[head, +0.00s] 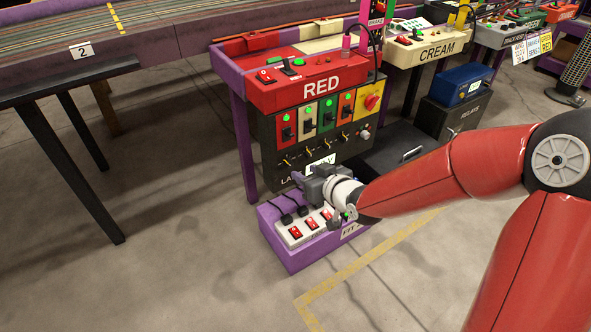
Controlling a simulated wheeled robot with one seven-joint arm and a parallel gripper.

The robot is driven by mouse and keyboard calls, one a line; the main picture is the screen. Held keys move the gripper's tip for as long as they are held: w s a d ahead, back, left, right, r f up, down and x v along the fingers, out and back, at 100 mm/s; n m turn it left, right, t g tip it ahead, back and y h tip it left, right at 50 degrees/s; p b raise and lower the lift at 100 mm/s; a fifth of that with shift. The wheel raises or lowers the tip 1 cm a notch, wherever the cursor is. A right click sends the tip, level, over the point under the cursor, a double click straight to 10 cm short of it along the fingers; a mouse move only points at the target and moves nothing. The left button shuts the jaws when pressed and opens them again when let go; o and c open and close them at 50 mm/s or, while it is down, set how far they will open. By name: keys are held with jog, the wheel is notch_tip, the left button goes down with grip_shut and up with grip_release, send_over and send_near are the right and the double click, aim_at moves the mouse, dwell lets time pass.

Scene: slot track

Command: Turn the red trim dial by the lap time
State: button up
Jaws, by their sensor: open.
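The RED station (315,83) has a dark front panel (262,140) with a row of small dark knobs with yellowish marks (309,152) under the coloured switch plates. I cannot tell which one is the red trim dial. A white display (321,163) sits below this row, beside lettering that starts "LA"; my gripper partly covers that area. My gripper (300,180) is open, low in front of the panel's lower edge and above the purple box. Its fingers look empty and apart from the knobs, though contact is hard to judge.
A purple box (300,257) with a white strip of red switches (311,224) stands on the floor under my gripper. A red knob (371,102) sits on a yellow plate. A black table (65,82) stands left.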

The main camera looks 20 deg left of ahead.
aim_at(292, 165)
jog(key=x, duration=0.7)
jog(key=shift+f+b, duration=0.1)
jog(key=shift+b, duration=0.25)
grip_shut()
jog(key=shift+d, duration=0.1)
jog(key=shift+w+d+m+g+y+p, duration=0.15)
jog(key=shift+m+g+y+p, duration=0.15)
jog(key=shift+m+p, duration=0.3)
jog(key=m+g+y+p, duration=0.1)
jog(key=m+p, duration=0.1)
jog(key=p, duration=0.1)
jog(key=shift+w, duration=0.1)
jog(key=shift+w+d+f+m+g+y+p, duration=0.1)
jog(key=shift+m+g+y+p, duration=0.6)
jog(key=shift+m, duration=0.8)
